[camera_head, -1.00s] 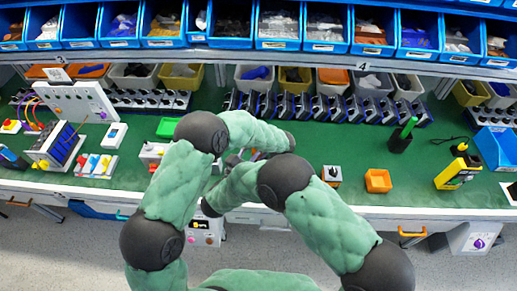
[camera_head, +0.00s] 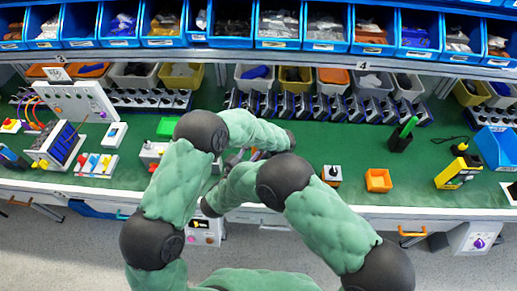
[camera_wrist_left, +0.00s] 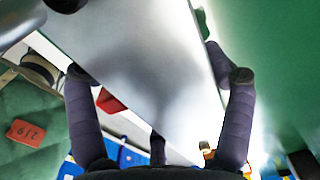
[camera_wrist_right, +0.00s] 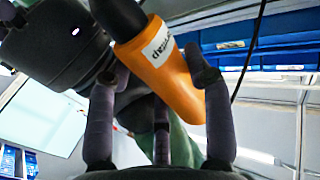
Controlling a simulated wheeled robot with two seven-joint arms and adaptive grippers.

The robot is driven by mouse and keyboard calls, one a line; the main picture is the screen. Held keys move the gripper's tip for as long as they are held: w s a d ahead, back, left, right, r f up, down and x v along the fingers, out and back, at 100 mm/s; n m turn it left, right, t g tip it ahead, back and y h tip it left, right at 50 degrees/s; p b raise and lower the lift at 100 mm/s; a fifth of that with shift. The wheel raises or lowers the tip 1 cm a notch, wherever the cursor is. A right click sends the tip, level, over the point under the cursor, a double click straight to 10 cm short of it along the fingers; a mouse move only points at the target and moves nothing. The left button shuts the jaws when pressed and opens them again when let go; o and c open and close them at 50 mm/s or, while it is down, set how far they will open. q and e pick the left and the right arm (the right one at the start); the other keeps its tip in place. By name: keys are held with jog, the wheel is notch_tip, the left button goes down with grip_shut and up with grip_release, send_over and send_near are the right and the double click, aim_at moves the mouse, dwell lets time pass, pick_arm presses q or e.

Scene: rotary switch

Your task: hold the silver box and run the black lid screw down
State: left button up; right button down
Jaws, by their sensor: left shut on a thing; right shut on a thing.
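In the left wrist view the silver box (camera_wrist_left: 150,60) is a smooth grey metal body running diagonally between my left fingers. My left gripper (camera_wrist_left: 160,80) is shut on it, one finger at each side. In the right wrist view my right gripper (camera_wrist_right: 158,78) is shut on an orange tool handle (camera_wrist_right: 170,75) with a white label and a black upper part (camera_wrist_right: 118,18). In the head view both grippers are mostly hidden behind my green arms near the bench's front edge. The black lid screw and the tool's tip cannot be made out.
White switch boxes (camera_head: 97,165) stand at left. Blue bins (camera_head: 285,30) line the back.

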pick_arm(q)
jog(key=shift+r, duration=0.1)
pick_arm(e)
jog(key=shift+w+f, duration=0.1)
jog(key=shift+f, duration=0.8)
dwell(2.3)
pick_arm(q)
jog(key=shift+w, duration=0.1)
pick_arm(e)
jog(key=shift+r, duration=2.35)
pick_arm(q)
jog(key=o, duration=1.6)
